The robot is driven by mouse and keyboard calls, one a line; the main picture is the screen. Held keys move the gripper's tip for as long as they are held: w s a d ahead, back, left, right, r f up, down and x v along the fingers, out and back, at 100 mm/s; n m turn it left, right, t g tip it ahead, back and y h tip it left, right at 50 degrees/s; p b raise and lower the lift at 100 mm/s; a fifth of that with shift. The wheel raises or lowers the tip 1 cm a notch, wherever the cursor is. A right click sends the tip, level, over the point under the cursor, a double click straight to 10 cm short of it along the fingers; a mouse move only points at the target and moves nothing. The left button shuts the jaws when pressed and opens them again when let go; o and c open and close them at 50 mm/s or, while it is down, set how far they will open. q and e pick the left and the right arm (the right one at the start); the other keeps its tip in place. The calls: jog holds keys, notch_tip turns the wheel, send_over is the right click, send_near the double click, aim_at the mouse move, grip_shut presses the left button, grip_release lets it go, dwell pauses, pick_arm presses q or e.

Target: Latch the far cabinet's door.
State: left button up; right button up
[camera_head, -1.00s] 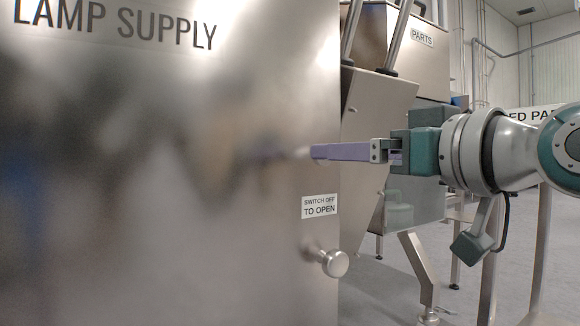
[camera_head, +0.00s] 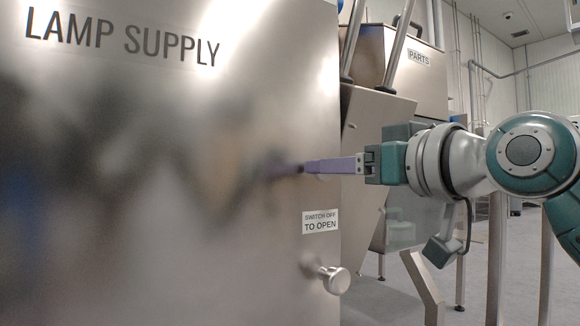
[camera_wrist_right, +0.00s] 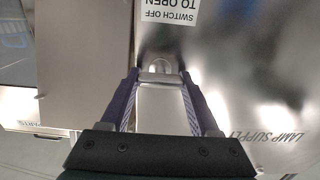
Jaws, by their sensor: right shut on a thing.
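The lamp supply cabinet's steel door (camera_head: 150,200) fills the left of the head view, its lettering along the top. My right gripper (camera_head: 303,168) reaches in from the right, with purple fingers pointing at the door near its right edge. In the wrist view, where the door label is upside down, the right gripper (camera_wrist_right: 160,76) is shut on a small shiny metal latch piece (camera_wrist_right: 160,68). That piece is mostly hidden by the fingers in the head view. A round knob (camera_head: 335,280) sticks out lower on the door. My left gripper is not in view.
A "switch off to open" label (camera_head: 320,220) sits between the gripper and the knob. Behind the door's right edge stands a steel machine with a parts hopper (camera_head: 405,75). Metal legs stand below my right arm. Grey floor (camera_head: 390,300) shows at lower right.

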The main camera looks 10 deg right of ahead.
jog(key=c, duration=0.6)
jog(key=shift+r+m+p, duration=0.1)
jog(key=shift+m+p, duration=0.2)
jog(key=shift+p, duration=0.3)
jog(key=m+p, duration=0.6)
jog(key=p, duration=0.2)
jog(key=shift+d+p, duration=0.15)
jog(key=shift+p, duration=0.2)
jog(key=m+p, duration=0.3)
jog(key=m, duration=0.1)
jog(key=shift+m, duration=0.3)
jog(key=m, duration=0.2)
jog(key=m+p, duration=0.1)
jog(key=m, duration=0.1)
jog(key=shift+f, duration=0.3)
jog(key=shift+d+f+m+p, duration=0.1)
jog(key=shift+m+p, duration=0.4)
jog(key=shift+m, duration=0.8)
